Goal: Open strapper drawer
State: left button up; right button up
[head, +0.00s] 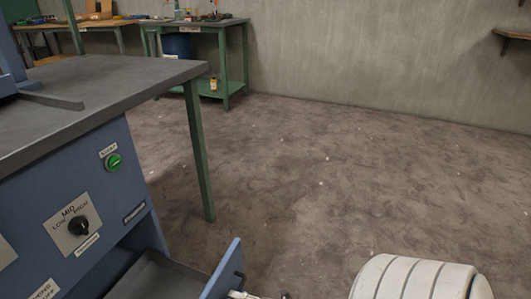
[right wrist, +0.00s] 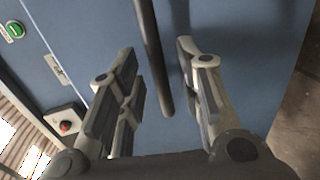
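The strapper is a blue machine (head: 50,200) with a dark grey top (head: 100,85) at the left of the head view. Its drawer (head: 224,270) stands pulled out at the bottom, and part of its dark inside (head: 160,278) shows. In the right wrist view, a dark bar handle (right wrist: 151,50) crosses in front of a blue panel (right wrist: 225,25). My right gripper (right wrist: 158,75) is open, with one finger on each side of the bar and gaps between. In the head view only a small piece of it shows at the bottom edge. My left gripper is not in view.
The strapper front carries a green button (head: 113,161) and a black dial (head: 78,226). A green table leg (head: 199,150) stands beside it. Green workbenches (head: 205,28) stand by the back wall. The brown floor (head: 330,190) on the right is clear.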

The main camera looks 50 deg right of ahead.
jog(key=v, duration=1)
jog(key=shift+s, duration=0.15)
